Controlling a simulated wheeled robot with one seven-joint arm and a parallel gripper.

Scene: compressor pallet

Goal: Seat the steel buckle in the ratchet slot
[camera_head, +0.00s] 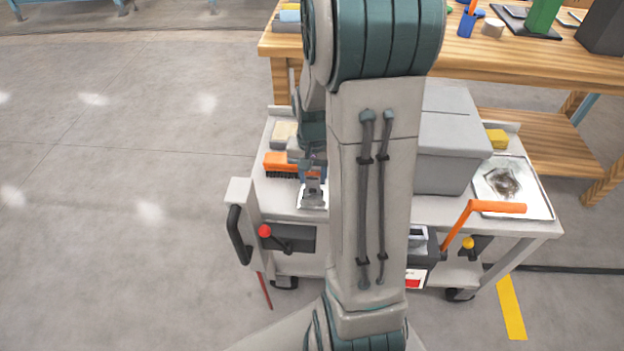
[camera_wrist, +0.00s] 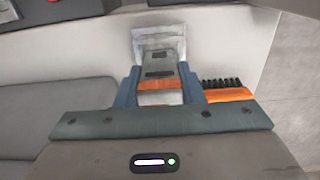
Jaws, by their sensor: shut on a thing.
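My gripper (camera_wrist: 160,92) is shut on the steel buckle (camera_wrist: 158,34). Its two blue fingers stand on either side of a grey body with an orange band, and the buckle's shiny plate sticks out past the fingertips. In the head view my gripper (camera_head: 312,174) and the buckle (camera_head: 312,197) are over the left part of the cart top, just right of the orange brush. I cannot tell whether the buckle touches the cart. A black unit with an orange lever (camera_head: 456,230), perhaps the ratchet, is at the cart's front, right of my arm. Its slot is not clearly visible.
An orange brush (camera_head: 278,160) with black bristles lies at the cart's left; it also shows in the wrist view (camera_wrist: 228,94). A grey box (camera_head: 450,142) and a metal tray (camera_head: 535,200) stand on the right. My arm hides the cart's middle. A wooden bench (camera_head: 480,55) is behind.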

